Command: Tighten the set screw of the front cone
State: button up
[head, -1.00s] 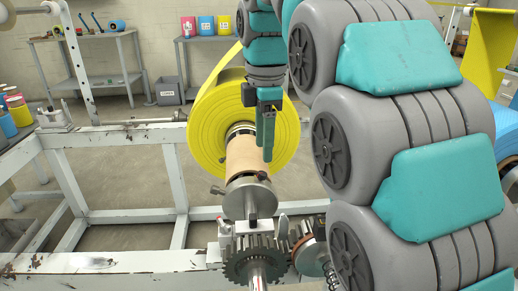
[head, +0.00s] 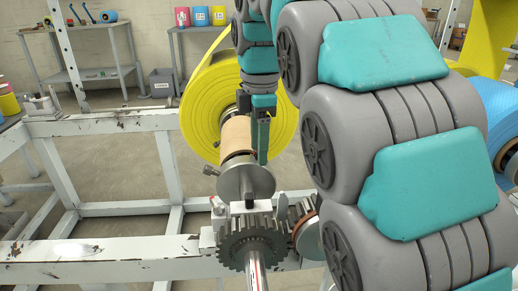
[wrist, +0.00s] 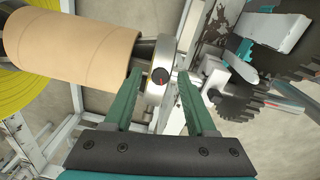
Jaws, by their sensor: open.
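The front cone (head: 246,181) is a grey metal disc and collar at the near end of the cardboard core (head: 237,134). In the wrist view, the cone's rim (wrist: 162,52) stands beside the core (wrist: 85,42). In the head view, my gripper (head: 262,160) hangs just right of the core, above the cone; the screw head is hidden there.
A yellow roll (head: 215,105) surrounds the core's far end. A toothed gear (head: 252,243) and shaft lie in front of the cone, on the white frame (head: 100,262). The gear also shows at right in the wrist view (wrist: 240,100). Open floor shows left of the roll.

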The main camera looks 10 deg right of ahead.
grip_shut()
dwell(0.5)
